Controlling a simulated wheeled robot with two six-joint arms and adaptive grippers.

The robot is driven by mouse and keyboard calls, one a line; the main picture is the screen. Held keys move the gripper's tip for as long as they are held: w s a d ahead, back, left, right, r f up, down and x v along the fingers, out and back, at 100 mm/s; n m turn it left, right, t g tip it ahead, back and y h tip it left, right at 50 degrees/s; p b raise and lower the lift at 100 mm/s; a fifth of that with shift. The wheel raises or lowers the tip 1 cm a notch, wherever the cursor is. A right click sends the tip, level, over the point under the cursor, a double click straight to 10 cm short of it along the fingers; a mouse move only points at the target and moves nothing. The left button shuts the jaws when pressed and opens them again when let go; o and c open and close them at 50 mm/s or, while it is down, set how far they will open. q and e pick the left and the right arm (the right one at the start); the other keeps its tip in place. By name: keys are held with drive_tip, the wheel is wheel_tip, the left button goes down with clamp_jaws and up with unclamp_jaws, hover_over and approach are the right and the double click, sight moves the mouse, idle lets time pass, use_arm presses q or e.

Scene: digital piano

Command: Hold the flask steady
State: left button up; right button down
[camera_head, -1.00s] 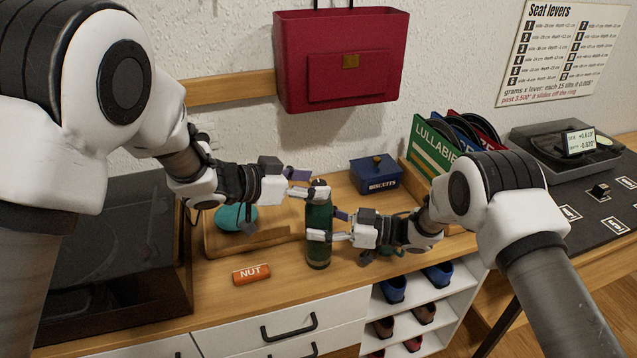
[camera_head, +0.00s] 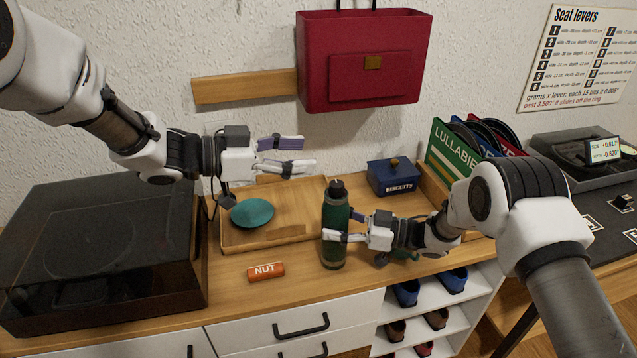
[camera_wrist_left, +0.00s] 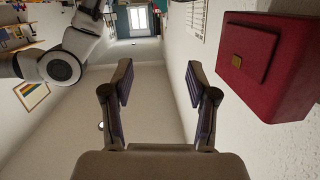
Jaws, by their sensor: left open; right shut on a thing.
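The dark green flask (camera_head: 336,215) stands upright on the wooden counter in the head view, its dark cap on top. My right gripper (camera_head: 338,228) is shut on the flask's body from the right side. My left gripper (camera_head: 300,156) is open and empty, raised up and to the left of the flask, apart from it. In the left wrist view my left gripper's fingers (camera_wrist_left: 156,85) are spread with nothing between them. The flask does not show in the left wrist view.
A wooden tray (camera_head: 285,237) with a teal round thing (camera_head: 252,213) lies behind. An orange NUT bar (camera_head: 266,271) lies left of the flask. A blue biscuit tin (camera_head: 393,178) and record sleeves (camera_head: 452,150) stand right. A red bag (camera_head: 365,62) hangs above; a dark turntable (camera_head: 105,255) stands left.

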use_arm(q)
wheel_tip(320, 180, down, 2)
drive_tip(key=w+a+m+g+h, duration=0.2)
drive_tip(key=m+g+h, duration=0.1)
drive_tip(key=n, duration=0.2)
approach(337, 183)
drive_tip(key=d, duration=0.3)
drive_tip(key=w+d, duration=0.1)
drive_tip(key=d, duration=0.6)
drive_tip(key=shift+w+f, duration=0.25)
drive_tip(key=shift+f, duration=0.1)
clamp_jaws()
